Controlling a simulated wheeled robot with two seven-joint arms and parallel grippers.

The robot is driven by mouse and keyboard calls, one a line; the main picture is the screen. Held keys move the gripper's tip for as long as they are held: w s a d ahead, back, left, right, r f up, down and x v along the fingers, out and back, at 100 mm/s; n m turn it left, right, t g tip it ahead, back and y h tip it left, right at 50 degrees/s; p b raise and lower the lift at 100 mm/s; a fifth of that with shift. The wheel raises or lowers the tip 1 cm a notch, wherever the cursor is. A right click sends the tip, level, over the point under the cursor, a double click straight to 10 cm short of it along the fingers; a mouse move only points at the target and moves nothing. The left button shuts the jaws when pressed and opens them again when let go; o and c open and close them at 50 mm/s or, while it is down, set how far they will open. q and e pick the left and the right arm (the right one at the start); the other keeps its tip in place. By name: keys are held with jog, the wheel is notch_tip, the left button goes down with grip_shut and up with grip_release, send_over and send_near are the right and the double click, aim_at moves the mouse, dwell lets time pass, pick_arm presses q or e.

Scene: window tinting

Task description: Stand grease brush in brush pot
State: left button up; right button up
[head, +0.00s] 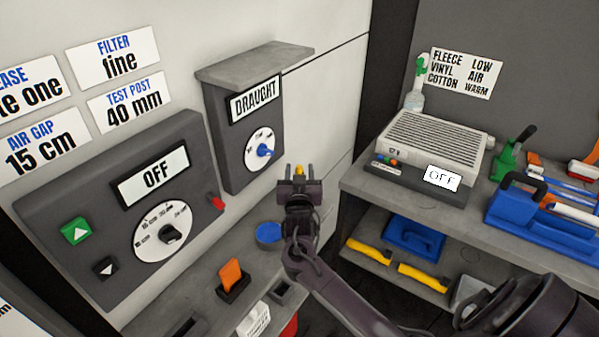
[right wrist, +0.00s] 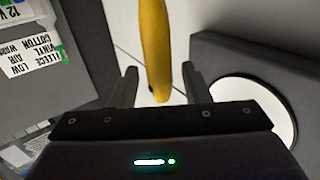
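A yellow handle (right wrist: 155,45), which I take to be the grease brush, stands between the fingers of my right gripper (right wrist: 160,78). A gap shows on each side of it, so the fingers look open around it. Its other end is out of the frame. In the head view my right gripper (head: 299,184) is in front of the white wall, with the yellow tip (head: 299,170) between its fingers. A round blue thing (head: 269,233) sits on the ledge below; I cannot tell whether it is the brush pot. My left gripper is not in view.
A grey DRAUGHT box (head: 238,150) and an OFF control panel (head: 60,210) are at left. An orange tool (head: 231,274) stands in a dark holder on the ledge (head: 210,300). The right bench carries a grey heater-like unit (head: 435,140) and a blue tray (head: 520,208).

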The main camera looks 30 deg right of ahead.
jog(key=shift+r, duration=0.25)
jog(key=b+v, duration=0.2)
jog(key=v, duration=1)
jog(key=shift+f, duration=0.15)
